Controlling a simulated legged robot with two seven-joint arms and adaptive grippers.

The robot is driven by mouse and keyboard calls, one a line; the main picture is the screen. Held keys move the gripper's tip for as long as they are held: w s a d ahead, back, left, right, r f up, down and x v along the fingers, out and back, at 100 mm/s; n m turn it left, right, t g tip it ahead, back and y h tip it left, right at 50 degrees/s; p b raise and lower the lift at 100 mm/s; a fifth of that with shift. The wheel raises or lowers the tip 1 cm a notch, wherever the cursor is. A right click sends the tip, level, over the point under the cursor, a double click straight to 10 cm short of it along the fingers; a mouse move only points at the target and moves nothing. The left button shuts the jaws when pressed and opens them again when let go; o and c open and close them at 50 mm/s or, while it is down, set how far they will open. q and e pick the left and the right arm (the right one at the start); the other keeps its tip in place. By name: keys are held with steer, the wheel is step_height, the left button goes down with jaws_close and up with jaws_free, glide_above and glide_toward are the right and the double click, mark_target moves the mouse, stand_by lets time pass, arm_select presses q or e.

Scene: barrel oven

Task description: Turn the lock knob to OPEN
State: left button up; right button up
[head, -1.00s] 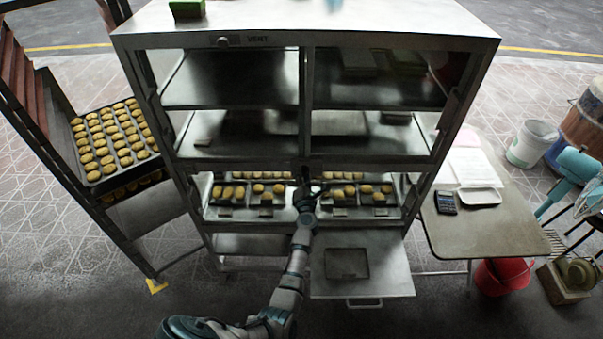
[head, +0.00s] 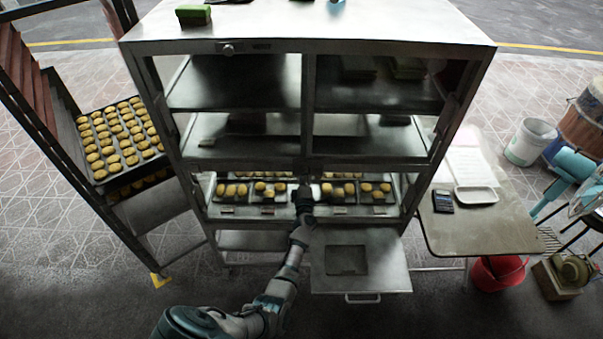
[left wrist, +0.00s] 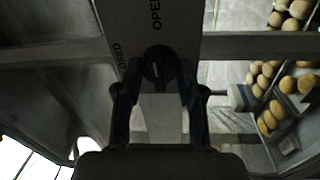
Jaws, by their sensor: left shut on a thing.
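The dark round lock knob (left wrist: 157,64) sits on a pale metal upright of the oven in the left wrist view. The word OPEN (left wrist: 156,14) is printed above it and a partly hidden CLOSED label (left wrist: 121,55) to its left. My left gripper (left wrist: 159,82) is shut on the knob, one finger on each side. I cannot tell clearly which label the knob points to. In the head view my left gripper (head: 304,190) is at the oven's middle upright and hides the knob. My right gripper is not in view.
The steel oven rack (head: 307,90) fills the middle. Its lower level holds trays of buns (head: 262,190). A door panel (head: 358,262) is folded down at lower right. A bun rack (head: 120,135) stands left, a side table (head: 480,228) right.

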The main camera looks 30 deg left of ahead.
arm_select(q)
steer(key=shift+d+f+m+h, duration=0.3)
steer(key=shift+d+f+m, duration=0.35)
steer(key=shift+m, duration=0.05)
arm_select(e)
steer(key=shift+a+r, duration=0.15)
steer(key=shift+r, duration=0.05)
arm_select(q)
steer(key=shift+s+d+r, duration=0.1)
steer(key=shift+d+r, duration=0.05)
steer(key=shift+d, duration=0.1)
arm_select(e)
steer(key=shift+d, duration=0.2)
arm_select(q)
steer(key=o, duration=1.1)
steer(key=shift+a+r, duration=0.15)
steer(key=shift+r, duration=0.1)
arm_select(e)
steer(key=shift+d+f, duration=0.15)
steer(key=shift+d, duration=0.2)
arm_select(q)
steer(key=v, duration=1.2)
steer(key=shift+f, duration=0.1)
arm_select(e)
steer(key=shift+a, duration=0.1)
arm_select(q)
steer(key=shift+f, duration=0.1)
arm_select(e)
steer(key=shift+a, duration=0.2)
